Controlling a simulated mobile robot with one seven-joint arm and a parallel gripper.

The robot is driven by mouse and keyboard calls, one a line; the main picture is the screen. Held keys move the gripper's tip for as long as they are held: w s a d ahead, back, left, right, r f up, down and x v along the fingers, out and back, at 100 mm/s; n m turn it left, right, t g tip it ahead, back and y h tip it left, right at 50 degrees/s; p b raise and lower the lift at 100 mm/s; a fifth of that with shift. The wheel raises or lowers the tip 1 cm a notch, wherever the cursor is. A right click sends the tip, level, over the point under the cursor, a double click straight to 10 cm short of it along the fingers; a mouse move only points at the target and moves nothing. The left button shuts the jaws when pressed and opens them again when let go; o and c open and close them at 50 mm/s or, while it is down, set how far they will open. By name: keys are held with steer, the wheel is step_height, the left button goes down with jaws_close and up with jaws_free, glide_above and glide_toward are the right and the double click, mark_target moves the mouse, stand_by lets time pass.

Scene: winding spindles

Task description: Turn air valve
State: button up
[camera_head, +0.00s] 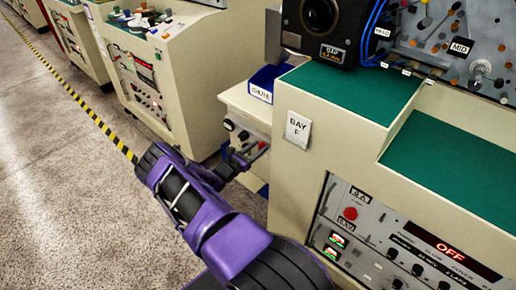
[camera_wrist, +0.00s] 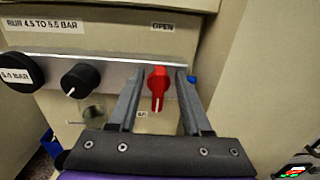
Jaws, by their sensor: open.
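The red air valve handle (camera_wrist: 158,86) sits on a grey metal strip on the cream panel, in the middle of the wrist view. It is upright, with its narrow end and white line pointing down. An "OPEN" label (camera_wrist: 163,27) is above it. My gripper (camera_wrist: 159,73) is open, one finger on each side of the handle, with a visible gap on both sides. In the head view my gripper (camera_head: 243,157) is at the front of the small cream cabinet (camera_head: 245,105). There the handle (camera_head: 262,145) is a small red spot beside the fingers.
Left of the valve are a black knob (camera_wrist: 81,80) and a black-rimmed dial (camera_wrist: 21,71) labelled "5.0 BAR". A blue bin (camera_head: 265,80) tops the small cabinet. The large Bay F console (camera_head: 290,180) stands close on the right. Open floor (camera_head: 60,190) lies left.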

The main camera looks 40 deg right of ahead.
jaws_close()
stand_by(0.3)
steer(key=shift+m, duration=0.3)
steer(key=m, duration=0.2)
steer(key=m+b, duration=0.1)
steer(key=m, duration=0.1)
steer(key=shift+s+f+m+b, duration=0.15)
steer(key=shift+s+m+b, duration=0.15)
steer(key=shift+s, duration=0.05)
steer(key=shift+s+d+f+m+b, duration=0.15)
steer(key=shift+f+m, duration=0.1)
steer(key=shift+m, duration=1.85)
steer(key=shift+s+a+f+m+b, duration=0.1)
steer(key=shift+s+f+m, duration=0.15)
steer(key=shift+m, duration=1.85)
steer(key=shift+s+d+f+m+b, duration=0.15)
steer(key=shift+f+m, duration=0.15)
steer(key=shift+m, duration=1.8)
steer(key=shift+a, duration=0.1)
